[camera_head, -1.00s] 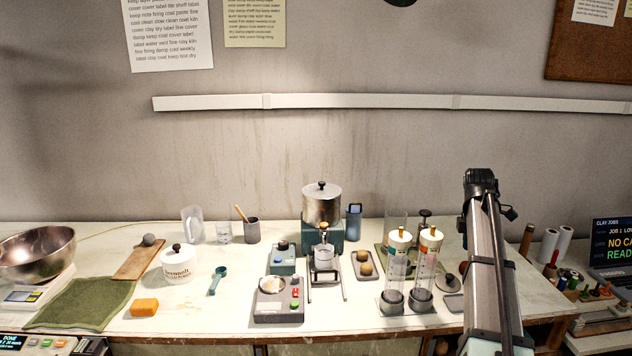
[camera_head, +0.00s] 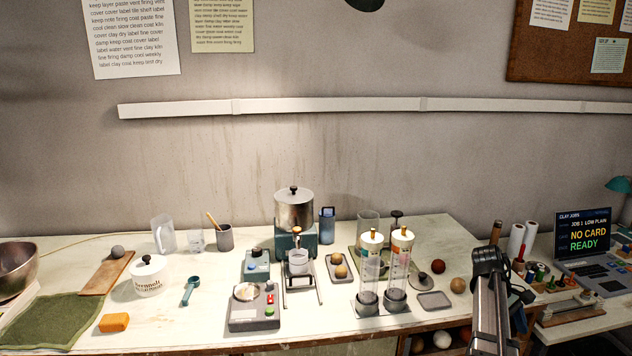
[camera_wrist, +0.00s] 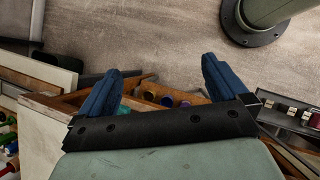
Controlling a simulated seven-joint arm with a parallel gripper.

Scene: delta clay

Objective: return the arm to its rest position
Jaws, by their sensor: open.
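My arm stands at the right front of the white table (camera_head: 190,335) in the head view, past the two clear cylinders. Its wrist end is at the table's right edge. In the wrist view my gripper (camera_wrist: 160,78) has its two blue fingers spread wide apart, with nothing between them. Beyond the fingers are a wooden shelf edge with small round things and the grey floor. The fingertips cannot be made out in the head view.
Two clear cylinders with white caps (camera_head: 370,268) stand left of my arm. A laptop (camera_head: 590,248) and a rack of spools (camera_head: 572,309) stand to the right. A round dark post base (camera_wrist: 256,28) stands on the floor.

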